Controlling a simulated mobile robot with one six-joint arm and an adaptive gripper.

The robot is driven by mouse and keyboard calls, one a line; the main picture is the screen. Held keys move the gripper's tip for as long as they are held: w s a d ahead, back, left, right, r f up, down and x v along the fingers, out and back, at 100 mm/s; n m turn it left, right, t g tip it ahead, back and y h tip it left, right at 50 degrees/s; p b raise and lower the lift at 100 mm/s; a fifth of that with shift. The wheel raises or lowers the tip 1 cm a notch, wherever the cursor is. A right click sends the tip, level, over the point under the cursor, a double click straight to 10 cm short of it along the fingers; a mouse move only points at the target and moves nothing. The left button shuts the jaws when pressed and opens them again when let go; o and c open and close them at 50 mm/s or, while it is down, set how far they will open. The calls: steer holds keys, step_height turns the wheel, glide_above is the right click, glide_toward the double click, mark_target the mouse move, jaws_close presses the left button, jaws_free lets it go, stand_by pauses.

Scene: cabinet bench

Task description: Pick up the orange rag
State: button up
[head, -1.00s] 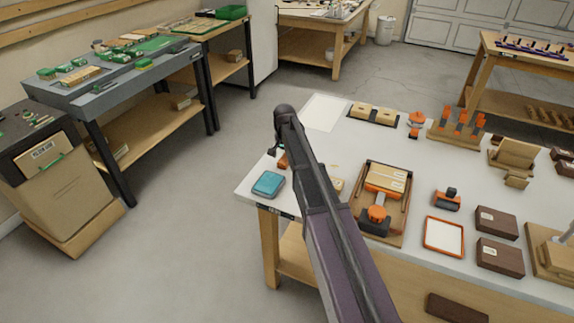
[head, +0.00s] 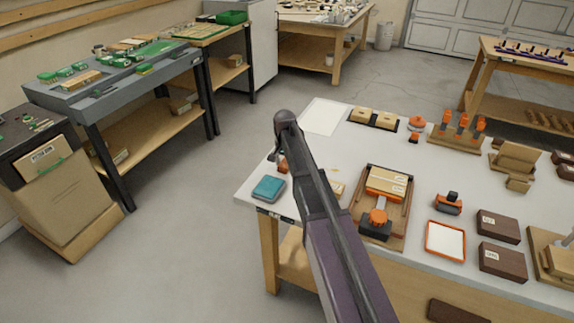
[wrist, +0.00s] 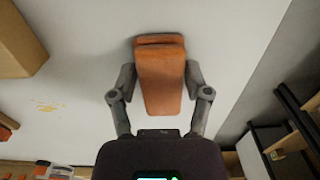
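The orange rag (wrist: 160,77) is a folded strip lying on the white bench top in the wrist view. My gripper (wrist: 160,80) is open, with one finger on each side of the rag's middle. The fingers are very close to its edges; I cannot tell whether they touch it. In the head view only a small bit of the orange rag (head: 283,167) shows beside my arm, which hides the rest and most of my gripper.
A folded teal cloth (head: 268,188) lies near the bench's left corner. A wooden tray (head: 400,232) with a box and an orange-black tool stands right of my arm. A wooden block (wrist: 18,42) lies left of the rag. The bench edge is close on the right in the wrist view.

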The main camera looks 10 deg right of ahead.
mark_target(285, 163)
steer(key=shift+c, duration=0.6)
steer(key=shift+r, duration=0.2)
step_height(285, 163, up, 4)
steer(key=p, duration=0.4)
steer(key=shift+f, duration=0.15)
steer(key=s+d, duration=0.1)
steer(key=s, duration=0.4)
steer(key=s+d, duration=0.1)
steer(key=s, duration=0.4)
steer(key=s+d+r+p, duration=0.1)
steer(key=s, duration=0.4)
steer(key=shift+s, duration=0.4)
steer(key=o, duration=0.3)
steer(key=c, duration=0.4)
steer(key=shift+o, duration=0.2)
